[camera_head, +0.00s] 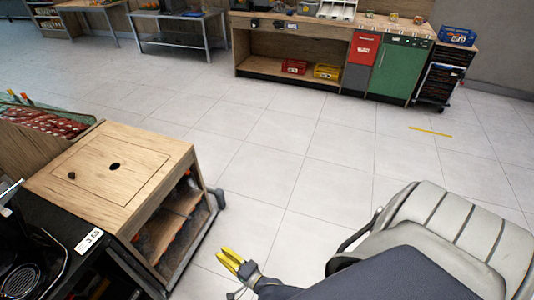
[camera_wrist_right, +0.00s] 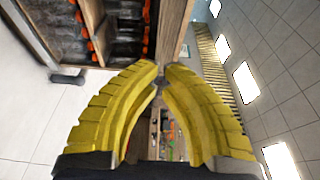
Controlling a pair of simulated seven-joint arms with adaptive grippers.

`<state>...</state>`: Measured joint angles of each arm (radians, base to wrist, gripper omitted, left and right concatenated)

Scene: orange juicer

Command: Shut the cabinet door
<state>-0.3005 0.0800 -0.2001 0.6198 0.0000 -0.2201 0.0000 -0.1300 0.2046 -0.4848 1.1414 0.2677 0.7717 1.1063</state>
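The wooden cabinet (camera_head: 125,165) stands at the left in the head view, its shelved front open toward the right. Orange items show on its shelves, and they also show in the right wrist view. A dark-framed door edge with a dark handle (camera_head: 219,198) is at the cabinet's front right; the handle also shows in the right wrist view (camera_wrist_right: 68,77). How far the door stands open is hard to tell. My right gripper (camera_head: 230,257) has yellow fingers with tips together and nothing between them. It is right of the cabinet front, apart from the handle. My left gripper is out of view.
A black machine (camera_head: 30,260) is at the lower left. A wooden counter (camera_head: 290,45) with a green unit (camera_head: 400,68) stands at the back.

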